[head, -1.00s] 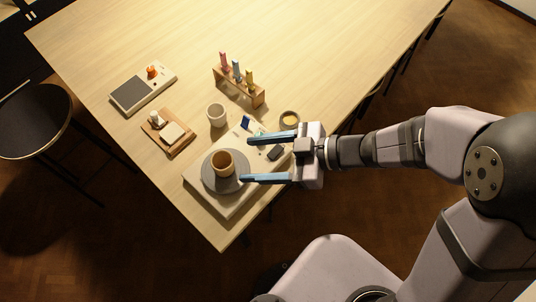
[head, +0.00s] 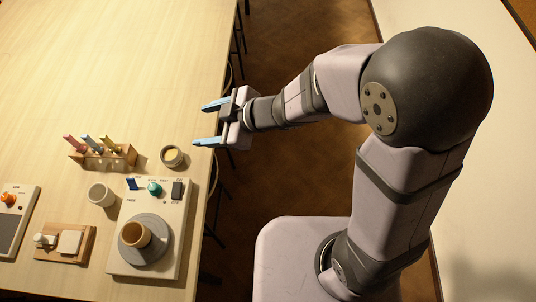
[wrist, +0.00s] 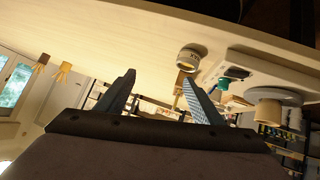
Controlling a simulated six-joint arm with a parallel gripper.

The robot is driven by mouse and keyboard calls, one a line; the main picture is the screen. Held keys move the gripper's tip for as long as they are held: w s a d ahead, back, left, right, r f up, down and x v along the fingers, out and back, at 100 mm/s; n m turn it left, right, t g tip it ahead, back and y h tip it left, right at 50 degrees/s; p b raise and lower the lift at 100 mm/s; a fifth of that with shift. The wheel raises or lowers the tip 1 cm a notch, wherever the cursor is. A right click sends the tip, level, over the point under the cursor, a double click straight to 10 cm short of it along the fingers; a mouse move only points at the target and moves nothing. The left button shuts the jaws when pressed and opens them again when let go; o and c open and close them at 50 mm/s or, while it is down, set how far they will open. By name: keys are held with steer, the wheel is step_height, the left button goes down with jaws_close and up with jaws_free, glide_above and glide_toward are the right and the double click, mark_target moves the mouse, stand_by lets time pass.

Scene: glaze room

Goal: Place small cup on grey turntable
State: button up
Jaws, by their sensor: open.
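A small tan cup (head: 136,234) stands upright on the round grey turntable (head: 155,256), near its middle, in the head view. The turntable is on a pale device with a teal knob (head: 154,188), a blue switch and a dark switch. My gripper (head: 200,125) is open and empty, with blue fingers, near the table's right edge. It is well apart from the cup, toward the top of the picture. In the wrist view my gripper (wrist: 160,80) also shows open, with nothing between its fingers; the tan cup (wrist: 267,112) is at the right.
A pale cup (head: 101,195) stands left of the device. A small round jar (head: 172,156) is above it near the table edge. A wooden rack (head: 103,157) holds coloured tools. A wooden board (head: 64,244) and a scale (head: 15,225) lie at left. The upper table is clear.

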steer(key=w+d+f+m+t+h, duration=0.15)
steer(key=w+d+m+h, duration=0.3)
steer(key=d, duration=0.55)
steer(key=w+d+f+m+t+h, duration=0.1)
steer(key=w+d+m+t+h, duration=0.3)
steer(key=d, duration=0.7)
steer(key=s+d+f+m+g+h, duration=0.1)
steer(key=s+d+m+g+h, duration=0.1)
steer(key=s+d+m+g, duration=0.45)
steer(key=s+d+f+m+g, duration=0.1)
steer(key=s+d+m+g, duration=0.1)
steer(key=s, duration=0.9)
steer(key=shift+d+m, duration=0.3)
steer(key=shift+d, duration=0.35)
steer(key=shift+f+y, duration=0.15)
steer(key=shift+y, duration=0.1)
step_height(320, 180, down, 10)
steer(key=b, duration=1)
